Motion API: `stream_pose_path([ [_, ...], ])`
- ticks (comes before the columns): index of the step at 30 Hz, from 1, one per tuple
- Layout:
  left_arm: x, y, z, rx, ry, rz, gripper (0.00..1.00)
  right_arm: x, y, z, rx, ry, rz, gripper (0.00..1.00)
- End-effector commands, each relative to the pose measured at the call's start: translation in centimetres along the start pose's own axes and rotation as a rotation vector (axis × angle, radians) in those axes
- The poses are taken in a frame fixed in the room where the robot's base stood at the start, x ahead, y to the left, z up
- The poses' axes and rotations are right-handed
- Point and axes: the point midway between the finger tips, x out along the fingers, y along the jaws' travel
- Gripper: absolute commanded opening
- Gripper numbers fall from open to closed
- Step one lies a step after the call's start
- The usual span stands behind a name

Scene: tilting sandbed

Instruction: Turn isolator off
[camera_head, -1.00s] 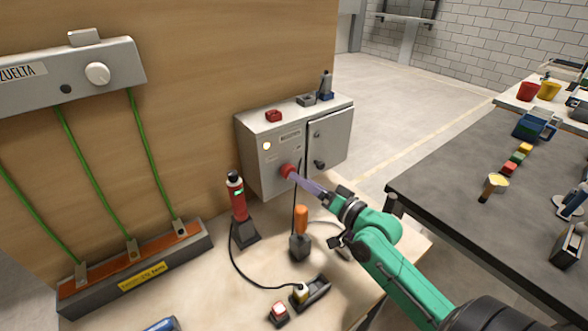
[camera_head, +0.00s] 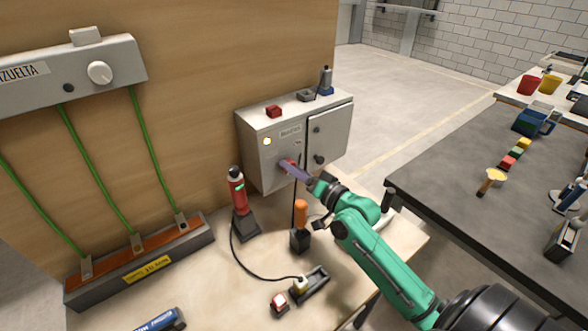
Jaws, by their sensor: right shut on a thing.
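The isolator is a grey box (camera_head: 257,171) on the wooden bench against the board, with a lit pale lamp (camera_head: 267,141) on its front. Its red rotary handle (camera_head: 286,166) is mostly hidden behind my right gripper. My right gripper (camera_head: 286,166) reaches in from the right and is shut on the red handle; its purple-grey fingers cover most of it. The handle's exact angle cannot be told. My left gripper is not in view.
A red tool (camera_head: 238,192) in a dark stand and an orange-handled tool (camera_head: 301,214) stand in front of the box. A dark table (camera_head: 440,190) stands at right.

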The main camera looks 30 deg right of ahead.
Motion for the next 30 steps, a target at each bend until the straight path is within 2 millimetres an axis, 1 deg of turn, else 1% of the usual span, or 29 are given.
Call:
stream_pose_path([
  [5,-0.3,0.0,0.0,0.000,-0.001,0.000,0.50,0.0,-0.1,0.0,-0.051,-0.007,0.005,0.00],
  [11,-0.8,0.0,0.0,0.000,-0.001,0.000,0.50,0.0,-0.2,-0.1,-0.172,-0.018,0.015,0.00],
  [30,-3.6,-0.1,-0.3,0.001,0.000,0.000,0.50,0.0,-0.5,-0.2,-0.759,-0.072,0.067,0.00],
])
